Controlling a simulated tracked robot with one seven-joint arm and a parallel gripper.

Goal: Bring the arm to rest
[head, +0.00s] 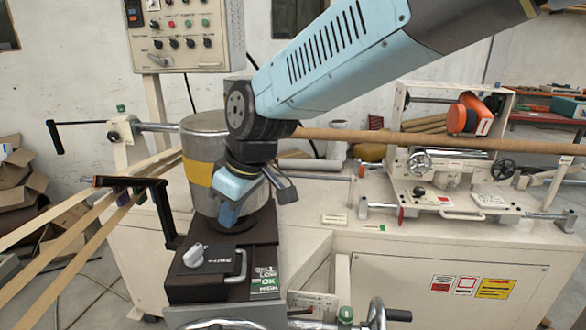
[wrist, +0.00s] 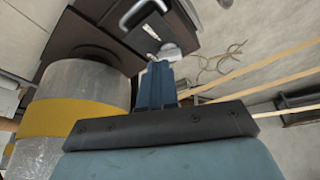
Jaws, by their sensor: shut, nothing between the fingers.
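My arm (head: 330,55), light blue and dark grey, reaches in from the upper right of the head view and bends down at a black joint. My gripper (head: 228,218) points down in front of a grey cylinder with a yellow band (head: 198,172), above a dark box (head: 215,262). In the wrist view my gripper (wrist: 158,70) has its blue fingers together with nothing between them. The banded cylinder (wrist: 75,118) is close on the left there. Whether my gripper touches the cylinder or the box cannot be told.
The dark box carries a grey knob (head: 194,256) and a handle. A crank handle (head: 155,190) stands left of the cylinder. A long brown tube (head: 440,141) runs right, past a carriage with an orange part (head: 468,114). A control panel (head: 185,35) hangs behind. Pale strips (head: 75,235) stretch left.

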